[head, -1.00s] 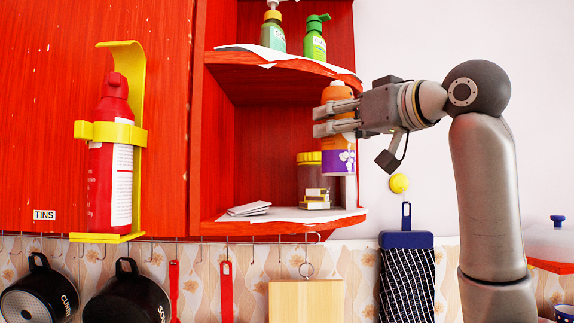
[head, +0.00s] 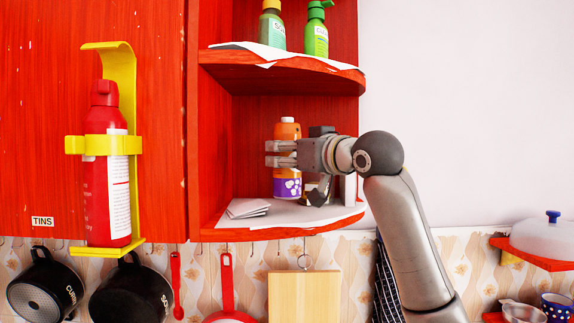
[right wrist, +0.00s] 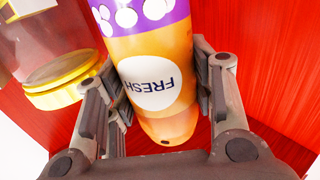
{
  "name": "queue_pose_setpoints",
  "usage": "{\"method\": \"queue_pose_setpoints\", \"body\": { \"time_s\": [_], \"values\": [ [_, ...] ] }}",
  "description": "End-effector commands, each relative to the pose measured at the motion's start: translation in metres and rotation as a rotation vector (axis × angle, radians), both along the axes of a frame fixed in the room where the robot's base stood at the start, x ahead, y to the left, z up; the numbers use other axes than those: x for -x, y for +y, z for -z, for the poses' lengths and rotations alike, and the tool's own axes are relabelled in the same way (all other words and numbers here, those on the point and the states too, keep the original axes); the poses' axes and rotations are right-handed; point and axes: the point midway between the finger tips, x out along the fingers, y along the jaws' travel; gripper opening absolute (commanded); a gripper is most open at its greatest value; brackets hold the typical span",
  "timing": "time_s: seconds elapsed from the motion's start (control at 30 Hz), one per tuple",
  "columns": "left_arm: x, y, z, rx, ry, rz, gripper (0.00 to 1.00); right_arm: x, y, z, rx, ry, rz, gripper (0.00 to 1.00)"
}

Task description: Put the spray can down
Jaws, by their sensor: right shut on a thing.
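The spray can (head: 287,187) is orange with a purple band at its base. It is upright inside the corner cabinet, over the lower shelf (head: 285,215). Its base looks at or just above the shelf; I cannot tell whether it touches. My right gripper (head: 271,153) comes in from the right and is shut around the can's orange upper body. In the right wrist view the can (right wrist: 155,85) shows upside down between the fingers, with its FRESH label. My left gripper is in neither view.
A jar with a yellow lid (right wrist: 65,82) stands close beside the can, mostly hidden by my gripper in the head view. Folded papers (head: 247,208) lie front left on the shelf. The upper shelf (head: 290,70) with bottles is above. A red extinguisher (head: 106,190) hangs at left.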

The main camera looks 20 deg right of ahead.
Motion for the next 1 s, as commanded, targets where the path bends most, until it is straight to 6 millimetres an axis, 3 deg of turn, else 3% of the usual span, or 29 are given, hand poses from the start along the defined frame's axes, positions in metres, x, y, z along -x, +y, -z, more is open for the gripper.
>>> {"method": "queue_pose_setpoints", "body": {
  "time_s": [0.3,0.77,0.8,0.93,1.0],
  "values": [
    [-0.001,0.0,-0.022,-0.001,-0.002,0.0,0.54,-0.003,0.001,0.025,-0.001,0.0,0.0,0.18],
    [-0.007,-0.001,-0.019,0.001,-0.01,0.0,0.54,-0.003,0.002,0.033,0.0,-0.001,0.0,0.18],
    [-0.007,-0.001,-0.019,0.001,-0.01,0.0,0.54,-0.004,0.002,0.034,-0.001,0.001,0.0,0.52],
    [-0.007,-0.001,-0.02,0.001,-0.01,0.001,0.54,-0.004,0.001,0.033,-0.001,0.001,0.0,0.69],
    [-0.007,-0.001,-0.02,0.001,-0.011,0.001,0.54,-0.004,0.001,0.033,-0.001,0.001,0.0,0.71]
  ]
}}
